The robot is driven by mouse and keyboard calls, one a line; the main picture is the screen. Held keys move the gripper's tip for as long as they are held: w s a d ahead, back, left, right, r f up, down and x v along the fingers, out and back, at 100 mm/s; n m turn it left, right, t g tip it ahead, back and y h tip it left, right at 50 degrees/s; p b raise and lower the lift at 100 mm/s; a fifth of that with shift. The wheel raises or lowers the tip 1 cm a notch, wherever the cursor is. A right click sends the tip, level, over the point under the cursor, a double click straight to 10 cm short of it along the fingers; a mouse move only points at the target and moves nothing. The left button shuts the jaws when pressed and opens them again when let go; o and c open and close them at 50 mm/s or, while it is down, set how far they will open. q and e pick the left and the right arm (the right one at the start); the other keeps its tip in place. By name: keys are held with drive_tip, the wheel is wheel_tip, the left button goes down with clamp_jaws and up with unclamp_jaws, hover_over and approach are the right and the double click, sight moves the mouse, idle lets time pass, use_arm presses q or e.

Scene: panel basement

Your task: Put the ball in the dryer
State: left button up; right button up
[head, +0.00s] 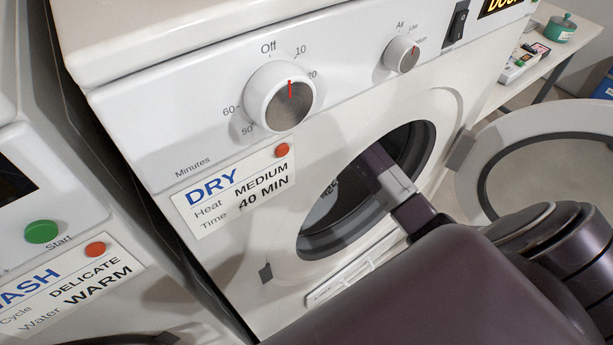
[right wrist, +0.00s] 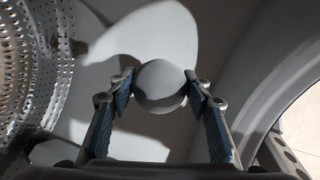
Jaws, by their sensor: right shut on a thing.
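The dryer (head: 250,210) is a white machine with a round front opening. Its door (head: 470,150) stands open to the right. My right arm reaches through the opening in the head view, and its gripper is hidden there by the arm and the dryer's front. In the right wrist view my right gripper (right wrist: 161,95) is shut on a grey-white ball (right wrist: 160,82), held between its two blue-padded fingertips. A perforated metal drum surface (right wrist: 35,70) shows at the left of that view. My left gripper is not in view.
A dryer timer knob (head: 281,97) and a smaller heat knob (head: 401,54) are on the panel above the opening. A washer with a green start button (head: 41,232) stands at the left. A table (head: 545,55) with a green pot (head: 561,27) stands behind at the right.

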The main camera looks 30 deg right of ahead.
drive_tip(key=f, duration=0.3)
drive_tip(key=shift+s+f, duration=0.25)
wheel_tip(320, 180, down, 3)
drive_tip(key=shift+w+f, duration=0.1)
drive_tip(key=shift+f, duration=0.45)
drive_tip(key=o, duration=1.2)
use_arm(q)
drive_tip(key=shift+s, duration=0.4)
use_arm(e)
drive_tip(key=shift+r, duration=0.3)
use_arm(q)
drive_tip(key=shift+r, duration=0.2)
use_arm(e)
drive_tip(key=r, duration=0.3)
drive_tip(key=s+r, duration=0.1)
drive_tip(key=r, duration=0.3)
drive_tip(key=s+r, duration=0.1)
drive_tip(key=r, duration=0.3)
drive_tip(key=shift+s+d+r, duration=0.15)
drive_tip(key=shift+d+r, duration=0.1)
drive_tip(key=shift+d, duration=0.1)
